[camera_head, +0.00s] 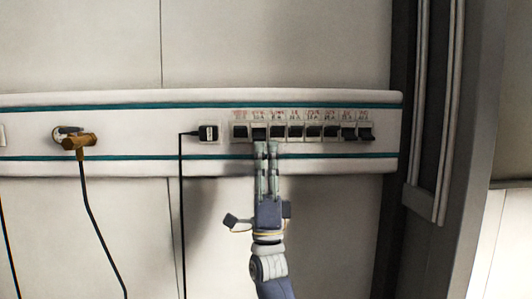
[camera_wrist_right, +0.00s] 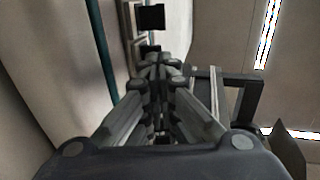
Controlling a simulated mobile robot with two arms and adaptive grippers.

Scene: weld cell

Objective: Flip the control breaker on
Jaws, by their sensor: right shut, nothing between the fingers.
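A row of several black breaker switches (camera_head: 313,131) sits on the white wall panel, with small labels above that are too small to read, so I cannot tell which is the control breaker. My right gripper (camera_head: 266,147) points up, fingers together and empty, with its tips just below the second switch from the left (camera_head: 259,133). I cannot tell whether the tips touch it. In the right wrist view the closed fingers (camera_wrist_right: 160,65) point toward a dark switch (camera_wrist_right: 150,48), with another switch (camera_wrist_right: 151,18) beyond. My left gripper is out of view.
A black plug (camera_head: 208,132) with a hanging cable is left of the breakers. A brass-coloured connector (camera_head: 79,142) with a cable is farther left. A dark vertical frame (camera_head: 405,215) stands right of the panel. The wall below the panel is mostly clear.

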